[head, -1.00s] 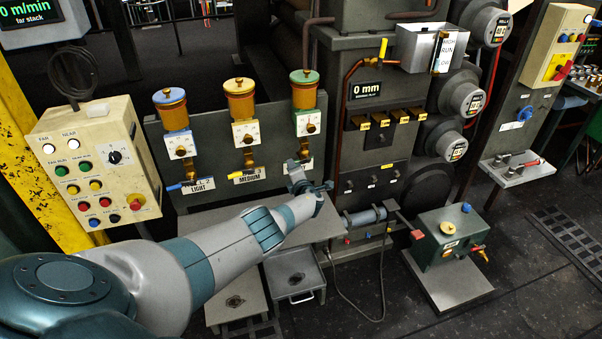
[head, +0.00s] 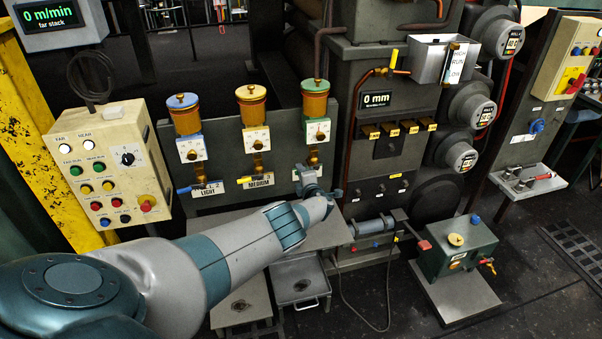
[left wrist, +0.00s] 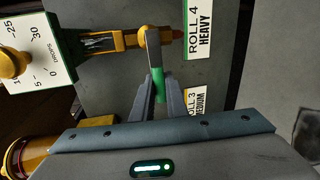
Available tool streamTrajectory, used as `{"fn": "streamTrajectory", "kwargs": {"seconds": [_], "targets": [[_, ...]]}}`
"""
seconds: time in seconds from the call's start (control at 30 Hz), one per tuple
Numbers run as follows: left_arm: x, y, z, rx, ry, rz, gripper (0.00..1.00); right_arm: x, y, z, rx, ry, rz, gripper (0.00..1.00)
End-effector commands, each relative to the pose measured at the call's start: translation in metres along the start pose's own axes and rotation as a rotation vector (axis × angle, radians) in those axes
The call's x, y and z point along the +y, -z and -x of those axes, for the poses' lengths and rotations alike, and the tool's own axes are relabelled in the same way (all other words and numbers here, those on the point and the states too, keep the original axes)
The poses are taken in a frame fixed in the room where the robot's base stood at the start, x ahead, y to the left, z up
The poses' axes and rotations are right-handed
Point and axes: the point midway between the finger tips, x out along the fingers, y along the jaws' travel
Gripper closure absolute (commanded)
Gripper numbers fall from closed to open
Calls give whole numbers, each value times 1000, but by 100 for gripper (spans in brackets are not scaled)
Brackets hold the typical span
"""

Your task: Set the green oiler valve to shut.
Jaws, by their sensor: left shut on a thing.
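The green oiler (head: 314,98) with its green lid and green-edged drip dial (head: 317,131) stands rightmost of three oilers on the grey panel. Its brass valve is mostly hidden by my gripper in the head view. In the left wrist view, the brass valve body (left wrist: 147,40) shows beside the "ROLL 4 HEAVY" label (left wrist: 198,30). Its green lever handle (left wrist: 159,84) sticks out sideways, across the pipe, to the left as the panel reads. My left gripper (head: 310,172) is shut on that handle; its two fingers (left wrist: 158,92) lie either side of it.
The yellow (head: 252,93) and blue (head: 184,115) oilers stand to the left, their levers also pointing left. A button box (head: 105,165) is further left. A grey shelf (head: 325,235) lies below the gripper. The machine frame (head: 385,150) rises close on the right.

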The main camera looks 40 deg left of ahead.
Motion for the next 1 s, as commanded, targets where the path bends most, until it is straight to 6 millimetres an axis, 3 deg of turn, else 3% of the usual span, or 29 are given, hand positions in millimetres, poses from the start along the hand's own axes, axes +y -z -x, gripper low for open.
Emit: {"fn": "streamTrajectory", "kwargs": {"seconds": [1.0], "targets": [[7,-1,0,10,-4,-53,100,-5,1,2,1,5,-2,69]]}}
